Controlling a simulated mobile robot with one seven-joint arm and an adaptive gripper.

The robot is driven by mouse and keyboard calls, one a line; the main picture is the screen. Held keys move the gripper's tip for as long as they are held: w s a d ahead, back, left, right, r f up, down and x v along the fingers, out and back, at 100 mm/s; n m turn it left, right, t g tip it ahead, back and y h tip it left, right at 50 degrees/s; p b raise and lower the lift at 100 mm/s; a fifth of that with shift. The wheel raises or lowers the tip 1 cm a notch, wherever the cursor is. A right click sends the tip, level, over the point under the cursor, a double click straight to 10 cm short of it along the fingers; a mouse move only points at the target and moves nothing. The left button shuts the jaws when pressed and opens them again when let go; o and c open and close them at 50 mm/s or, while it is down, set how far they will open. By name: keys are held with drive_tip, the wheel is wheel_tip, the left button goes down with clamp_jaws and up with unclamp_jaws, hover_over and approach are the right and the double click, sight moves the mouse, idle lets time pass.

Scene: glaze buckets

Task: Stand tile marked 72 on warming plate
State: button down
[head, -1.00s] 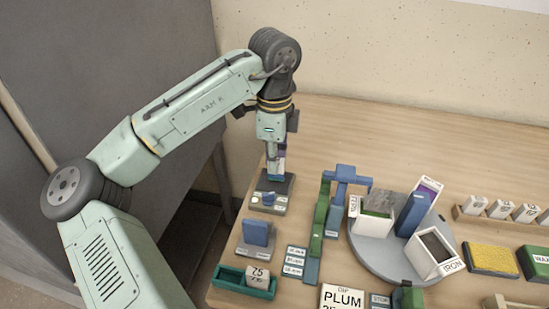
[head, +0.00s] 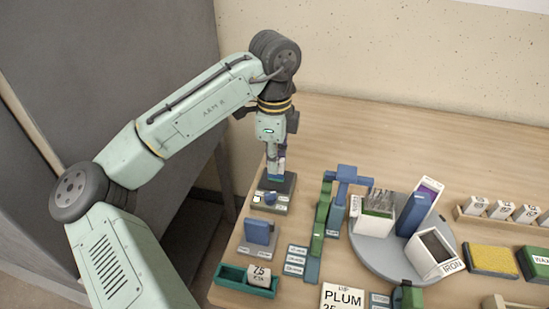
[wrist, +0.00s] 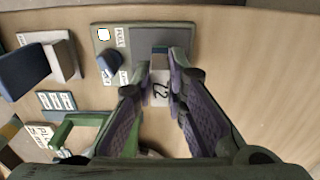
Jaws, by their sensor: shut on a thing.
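My gripper (head: 276,178) points down over the far-left part of the table and is shut on the tile marked 72 (wrist: 160,92). The tile is pale, with dark digits and a blue part at its far end. The warming plate (head: 275,185) is a dark grey plate on a lighter body with a blue knob and a bright square on its front. In the wrist view the warming plate (wrist: 130,38) is just beyond the fingers. The tile is at or just above the plate's surface; I cannot tell if they touch.
A blue piece on a grey stand (head: 259,235) and a green tray (head: 232,279) holding a tile marked 75 (head: 259,273) are nearer the front. A green and blue frame (head: 322,215) and a round grey platform with boxes (head: 377,254) are to the right. The back table is clear.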

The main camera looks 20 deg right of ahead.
drive_tip(key=shift+f, duration=0.2)
drive_tip(key=c, duration=1.5)
unclamp_jaws()
drive_tip(key=shift+c, duration=0.2)
wheel_tip(320, 180, up, 7)
drive_tip(key=p, duration=0.6)
